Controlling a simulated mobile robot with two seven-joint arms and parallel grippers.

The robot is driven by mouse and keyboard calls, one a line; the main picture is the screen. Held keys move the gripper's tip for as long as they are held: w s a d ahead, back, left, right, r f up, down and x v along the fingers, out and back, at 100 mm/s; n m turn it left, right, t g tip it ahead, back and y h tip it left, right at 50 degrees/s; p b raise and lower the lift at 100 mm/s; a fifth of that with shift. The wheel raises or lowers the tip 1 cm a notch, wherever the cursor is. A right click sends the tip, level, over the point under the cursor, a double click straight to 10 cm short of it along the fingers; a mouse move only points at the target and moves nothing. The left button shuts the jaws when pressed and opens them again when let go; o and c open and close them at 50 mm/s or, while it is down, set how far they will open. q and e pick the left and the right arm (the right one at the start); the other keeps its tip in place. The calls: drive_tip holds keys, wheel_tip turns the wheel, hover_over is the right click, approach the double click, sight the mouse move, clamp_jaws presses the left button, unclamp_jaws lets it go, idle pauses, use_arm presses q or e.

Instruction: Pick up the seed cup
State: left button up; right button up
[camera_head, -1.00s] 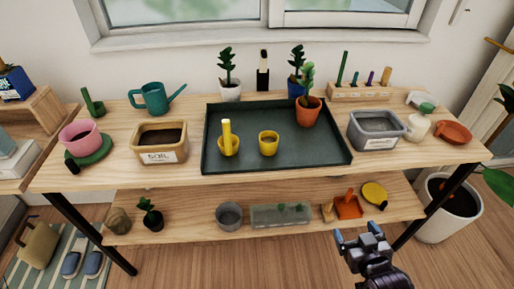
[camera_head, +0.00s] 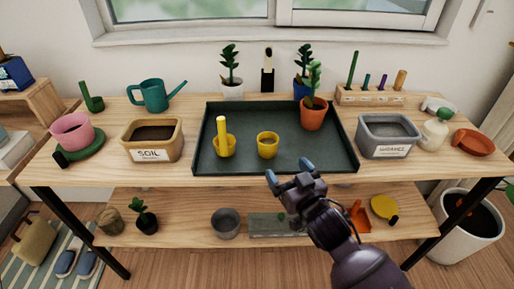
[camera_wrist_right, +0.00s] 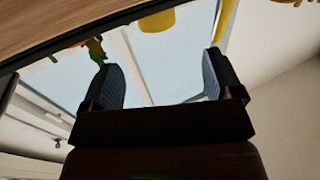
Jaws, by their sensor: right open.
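Two small yellow cups stand on the dark green tray (camera_head: 300,165) in the head view. The right yellow cup (camera_head: 267,146) has brown contents and looks like the seed cup. The left yellow cup (camera_head: 225,147) has an upright yellow stick in it. My right gripper (camera_head: 288,172) is open and empty, in front of the tray's front edge, below and slightly right of the right cup in the picture. In the right wrist view, a yellow object (camera_wrist_right: 157,20), probably a cup, shows beyond the open fingers (camera_wrist_right: 162,80). My left gripper is not in view.
A soil bin (camera_head: 152,140) stands left of the tray and a gravel bin (camera_head: 388,137) right of it. A potted plant in terracotta (camera_head: 312,117) stands at the tray's back right. The tray's middle right is bare. A lower shelf (camera_head: 185,222) holds several items.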

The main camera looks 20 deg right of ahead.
sight(272, 149)
drive_tip(key=w, duration=0.4)
drive_tip(key=shift+w+a+f+b, duration=0.15)
drive_tip(key=shift+w+a+b, duration=0.1)
drive_tip(key=shift+b, duration=0.1)
drive_tip(key=shift+w, duration=0.6)
drive_tip(key=w, duration=0.2)
drive_tip(key=w+b, duration=0.1)
drive_tip(key=shift+w+f, duration=0.3)
drive_tip(key=shift+w, duration=0.1)
drive_tip(key=shift+w+a+r, duration=0.1)
drive_tip(key=shift+w, duration=0.55)
drive_tip(key=shift+r, duration=0.1)
